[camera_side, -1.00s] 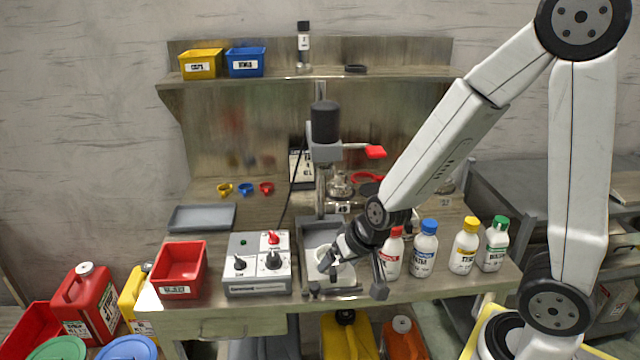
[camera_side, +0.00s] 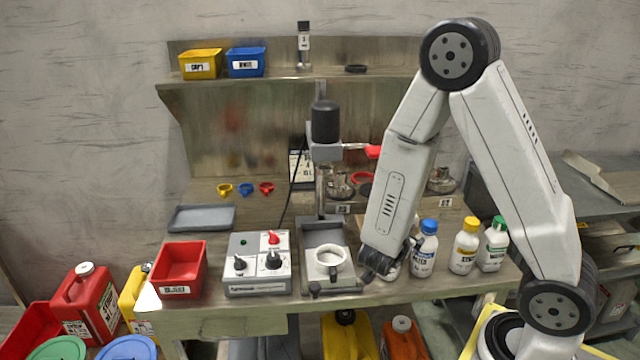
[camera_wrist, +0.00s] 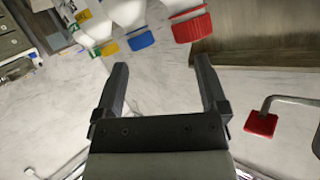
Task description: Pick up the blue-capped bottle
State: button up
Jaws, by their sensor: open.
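The blue-capped bottle (camera_side: 424,255) stands upright on the bench in the side view, white-bodied with a label. Its blue cap (camera_wrist: 141,41) shows in the wrist view, beyond and between my fingertips. My gripper (camera_side: 378,266) is low over the bench, just left of that bottle. In the wrist view my gripper (camera_wrist: 161,66) is open, with nothing between the fingers. The red-capped bottle is mostly hidden behind my arm in the side view; its red cap (camera_wrist: 191,26) shows near my right finger in the wrist view.
Yellow-capped (camera_side: 464,250) and green-capped (camera_side: 493,248) bottles stand right of the blue-capped one. A white cup (camera_side: 328,262) sits on the grey stand left of my gripper. A control box (camera_side: 257,270) and red bin (camera_side: 180,270) are farther left.

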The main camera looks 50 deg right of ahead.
aim_at(429, 228)
jog(key=shift+s+d+f+n+t+h, duration=0.3)
jog(key=shift+s+d+n+t+h, duration=0.25)
jog(key=shift+d+n+h, duration=0.15)
jog(key=shift+s+d+f+n+t+h, duration=0.25)
jog(key=shift+s+d+n+t+h, duration=0.35)
jog(key=shift+n, duration=0.25)
jog(key=shift+s+d+f+n+t+h, duration=0.3)
jog(key=shift+s+d+n+t+h, duration=0.25)
jog(key=shift+d+n+h, duration=0.15)
jog(key=shift+w+d, duration=0.1)
jog(key=shift+x, duration=1.15)
jog(key=shift+d, duration=0.1)
jog(key=shift+x, duration=2.5)
jog(key=shift+f, duration=0.1)
